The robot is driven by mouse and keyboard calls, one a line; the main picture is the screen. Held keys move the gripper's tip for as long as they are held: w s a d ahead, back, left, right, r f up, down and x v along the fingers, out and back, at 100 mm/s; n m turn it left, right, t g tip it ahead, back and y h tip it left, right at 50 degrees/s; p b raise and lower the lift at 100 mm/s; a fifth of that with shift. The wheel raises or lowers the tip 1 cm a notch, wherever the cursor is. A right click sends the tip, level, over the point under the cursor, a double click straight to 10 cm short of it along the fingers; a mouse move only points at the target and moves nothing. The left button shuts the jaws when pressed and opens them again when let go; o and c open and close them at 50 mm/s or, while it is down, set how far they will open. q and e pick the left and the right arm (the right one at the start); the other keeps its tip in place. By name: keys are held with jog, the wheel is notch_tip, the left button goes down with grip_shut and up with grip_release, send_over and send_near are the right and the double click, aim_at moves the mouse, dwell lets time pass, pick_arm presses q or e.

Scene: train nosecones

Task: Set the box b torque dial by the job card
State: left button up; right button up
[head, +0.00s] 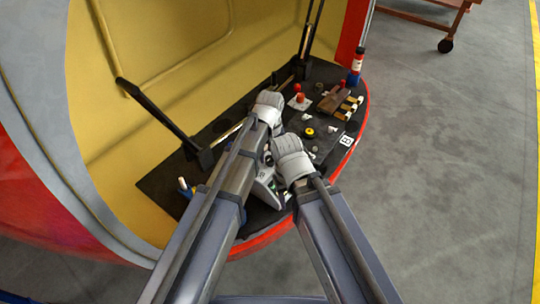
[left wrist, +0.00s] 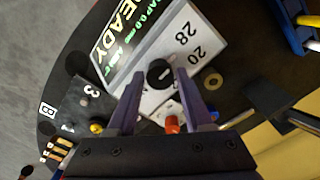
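A black round dial knob (left wrist: 160,73) sits on a white face printed with 28 and 20, in the left wrist view. My left gripper (left wrist: 158,80) is open, with one purple finger on each side of the knob and a small gap visible. A dark screen (left wrist: 128,30) beside the dial reads READY, with a smaller line above it. A tag marked B (left wrist: 47,109) lies at the left. In the head view the same box (head: 265,190) is partly hidden by my arms. My right gripper (head: 292,160) is close to the left one; its fingers are hidden. I cannot identify the job card.
A dark plate marked 3 (left wrist: 88,100) and an orange-red cap (left wrist: 171,124) are near the fingers.

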aim_at(270, 158)
pick_arm(q)
jog(key=o, duration=0.3)
jog(key=shift+r, duration=0.1)
notch_tip(270, 158, up, 8)
jog(key=p, duration=0.8)
jog(key=shift+f, duration=0.2)
